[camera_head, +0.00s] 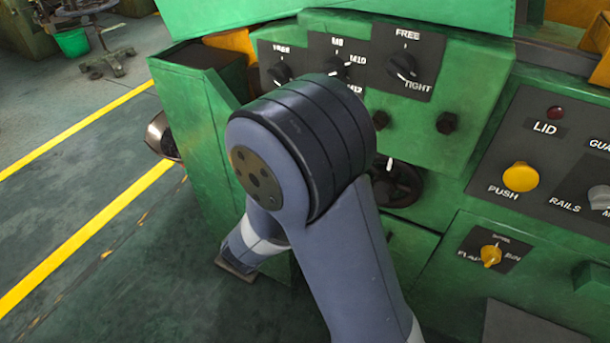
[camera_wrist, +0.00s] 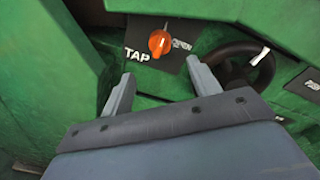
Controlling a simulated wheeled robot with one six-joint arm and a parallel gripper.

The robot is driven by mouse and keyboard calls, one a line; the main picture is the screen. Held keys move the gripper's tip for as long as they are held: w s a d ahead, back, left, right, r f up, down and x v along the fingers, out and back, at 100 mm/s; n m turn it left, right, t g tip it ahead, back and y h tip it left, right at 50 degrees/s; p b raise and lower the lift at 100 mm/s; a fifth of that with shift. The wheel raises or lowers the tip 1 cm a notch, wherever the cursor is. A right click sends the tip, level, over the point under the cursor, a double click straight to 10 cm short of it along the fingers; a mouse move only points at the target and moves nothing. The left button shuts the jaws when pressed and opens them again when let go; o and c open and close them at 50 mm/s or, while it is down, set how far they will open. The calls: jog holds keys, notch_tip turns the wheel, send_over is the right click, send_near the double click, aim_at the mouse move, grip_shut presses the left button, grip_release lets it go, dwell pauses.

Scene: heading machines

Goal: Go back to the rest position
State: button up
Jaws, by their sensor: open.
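My gripper (camera_wrist: 158,95) shows in the wrist view with its two fingers apart and nothing between them. Beyond the fingertips is an orange knob (camera_wrist: 159,42) on a dark plate marked TAP, on the green machine. I cannot tell how far the fingertips are from the plate. In the head view my arm stands in front of the green machine (camera_head: 462,190) and hides part of it. The gripper's fingers are hidden there.
A black handwheel (camera_wrist: 246,66) is right of the fingers. Dark dial plates (camera_head: 404,62), a yellow push button (camera_head: 520,177) and a yellow switch (camera_head: 491,256) are on the machine front. A green wall (camera_wrist: 48,70) is close at left. Open floor (camera_head: 70,160) with yellow lines lies left.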

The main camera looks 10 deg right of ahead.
dwell(0.3)
jog(key=x, duration=1.1)
jog(key=shift+a, duration=0.1)
jog(key=shift+b, duration=0.3)
